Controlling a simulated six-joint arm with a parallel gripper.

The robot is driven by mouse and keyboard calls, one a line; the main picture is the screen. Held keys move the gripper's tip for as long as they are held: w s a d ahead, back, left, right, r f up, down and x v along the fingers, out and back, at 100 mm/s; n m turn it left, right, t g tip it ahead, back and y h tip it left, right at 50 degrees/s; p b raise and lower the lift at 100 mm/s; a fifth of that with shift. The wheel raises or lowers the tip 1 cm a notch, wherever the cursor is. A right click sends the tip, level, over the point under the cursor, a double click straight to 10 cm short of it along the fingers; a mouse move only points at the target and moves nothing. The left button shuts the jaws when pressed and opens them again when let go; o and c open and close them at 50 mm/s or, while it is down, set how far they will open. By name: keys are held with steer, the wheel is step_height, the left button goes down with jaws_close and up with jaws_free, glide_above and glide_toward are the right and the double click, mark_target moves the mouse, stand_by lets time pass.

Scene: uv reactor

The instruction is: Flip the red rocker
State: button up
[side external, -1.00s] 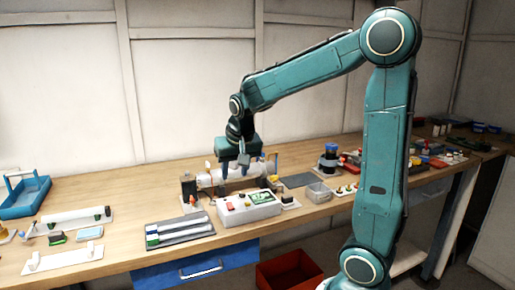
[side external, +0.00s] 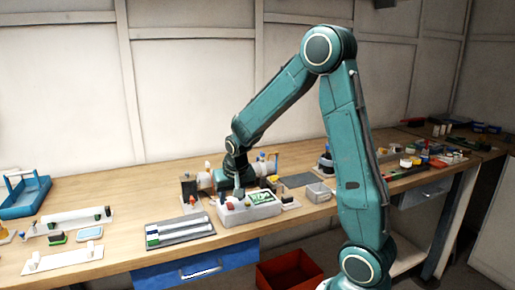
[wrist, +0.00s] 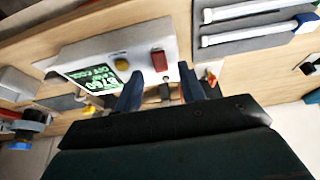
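The red rocker (wrist: 159,60) is on top of the light grey control box (wrist: 95,52), near one end. A yellow button (wrist: 122,64) and a lit green display (wrist: 92,80) sit beside it. In the wrist view my gripper (wrist: 161,72) has its two dark blue fingers spread apart with nothing between them. The rocker shows just beyond the gap between the fingertips. In the side view my gripper (side external: 239,193) points down over the left part of the control box (side external: 262,212).
A grey rack with white tubes (side external: 180,230) lies left of the box. Bottles and a dark block (side external: 188,187) stand behind and beside it. A small clear container (side external: 318,192) is to the right. Bare wood (side external: 130,240) lies further left.

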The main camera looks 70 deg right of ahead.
mark_target(230, 206)
steer(key=shift+x, duration=1.15)
steer(key=shift+c, duration=0.2)
jaws_close()
